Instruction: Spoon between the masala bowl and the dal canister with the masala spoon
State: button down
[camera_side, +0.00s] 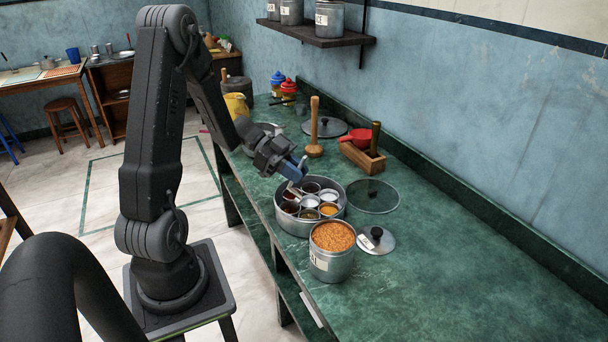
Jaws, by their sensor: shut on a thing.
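A round steel masala tin (284,222) stands open on the green counter, with several small bowls of coloured powders inside, among them a yellow one (328,210) and a white one (329,197). The dal canister (330,264) stands just in front of the tin, open and filled with orange dal (332,236). My gripper (300,175) is over the back left rim of the tin, pointing down to the right. It is shut on the masala spoon (293,188), a thin metal piece showing just below the jaws. The spoon's tip and any load in it are too small to tell.
A steel lid with a black knob (376,235) lies right of the canister, and a glass lid (372,196) behind it. The counter's front right is clear.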

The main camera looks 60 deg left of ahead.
jog(key=s+a+f+t+h, duration=0.2)
jog(key=s+a+t+h, duration=0.1)
jog(key=a+t+h, duration=0.1)
jog(key=shift+a+h, duration=0.8)
jog(key=shift+h, duration=0.4)
jog(key=shift+s+f, duration=0.1)
dwell(1.4)
jog(key=w+d+r+g+y, duration=0.1)
jog(key=d+y, duration=0.1)
jog(key=w+d+g+y, duration=0.1)
jog(key=d+g+y, duration=0.1)
jog(key=y, duration=0.1)
jog(key=w+d+r+g+y, duration=0.1)
jog(key=d+y, duration=0.1)
jog(key=d, duration=0.1)
jog(key=shift+w+r+g+y, duration=0.3)
jog(key=shift+w+r, duration=0.05)
jog(key=shift+w, duration=0.05)
jog(key=w+d+f+g+y, duration=0.1)
jog(key=d+g+y, duration=0.1)
jog(key=y, duration=0.1)
jog(key=w+d+f+g+y, duration=0.1)
jog(key=d+g+y, duration=0.1)
jog(key=y, duration=0.1)
jog(key=w+d+f+g+y, duration=0.1)
jog(key=d+f+y, duration=0.1)
jog(key=y, duration=0.2)
jog(key=shift+w+g, duration=0.3)
jog(key=shift+g, duration=0.1)
